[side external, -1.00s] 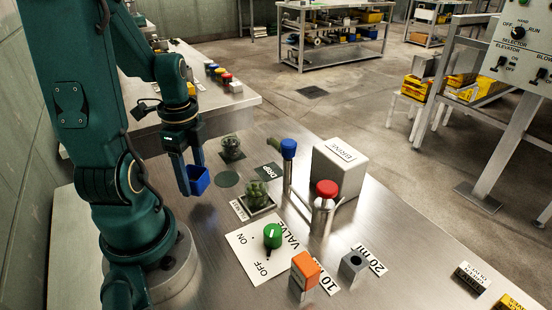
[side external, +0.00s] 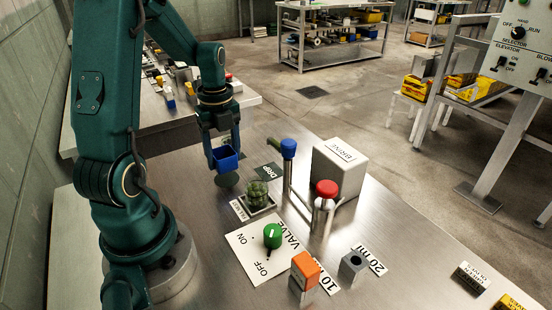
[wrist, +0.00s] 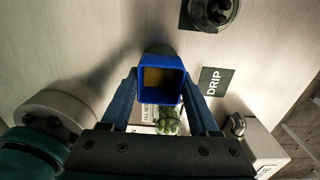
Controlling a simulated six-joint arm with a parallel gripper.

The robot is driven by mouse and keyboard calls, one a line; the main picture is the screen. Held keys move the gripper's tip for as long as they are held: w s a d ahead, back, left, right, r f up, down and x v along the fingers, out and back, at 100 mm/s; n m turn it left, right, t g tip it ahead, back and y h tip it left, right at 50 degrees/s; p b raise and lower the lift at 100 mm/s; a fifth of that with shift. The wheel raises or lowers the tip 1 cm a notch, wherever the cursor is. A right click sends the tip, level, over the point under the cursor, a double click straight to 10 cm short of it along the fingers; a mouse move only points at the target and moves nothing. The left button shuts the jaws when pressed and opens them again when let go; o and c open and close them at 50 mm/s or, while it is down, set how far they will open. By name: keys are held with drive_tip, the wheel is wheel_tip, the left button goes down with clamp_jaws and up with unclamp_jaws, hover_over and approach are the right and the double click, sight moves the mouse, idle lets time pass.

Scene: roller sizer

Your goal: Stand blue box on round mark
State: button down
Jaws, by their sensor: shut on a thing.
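The blue box (side external: 226,160) is an open-topped square cup. My gripper (side external: 224,156) is shut on it, one finger on each side, and holds it upright above the bench. In the wrist view the box (wrist: 146,97) shows its open top and a brownish inside, between the fingers. The round mark (side external: 228,181) is a dark green disc on the bench, partly hidden behind and below the box. In the wrist view an edge of the mark (wrist: 157,47) shows just beyond the box's upper rim. The box looks apart from the bench, though the exact gap is hard to tell.
A glass jar of green pieces (side external: 257,192) stands in a square tray close to the right. A second jar (wrist: 212,12) and the DRIP label (wrist: 212,81) are nearby.

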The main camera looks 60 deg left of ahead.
sight(225, 167)
drive_tip(key=shift+f, duration=1.7)
drive_tip(key=shift+f, duration=0.2)
drive_tip(key=shift+c, duration=0.7)
unclamp_jaws()
drive_tip(key=shift+r, duration=0.1)
wheel_tip(225, 167, up, 11)
drive_tip(key=s+d+r+n+t, duration=0.2)
drive_tip(key=d+n, duration=0.7)
drive_tip(key=s+d+r+n+t, duration=0.2)
drive_tip(key=d+n+t, duration=0.1)
drive_tip(key=d+n, duration=0.6)
drive_tip(key=shift+d+t, duration=0.3)
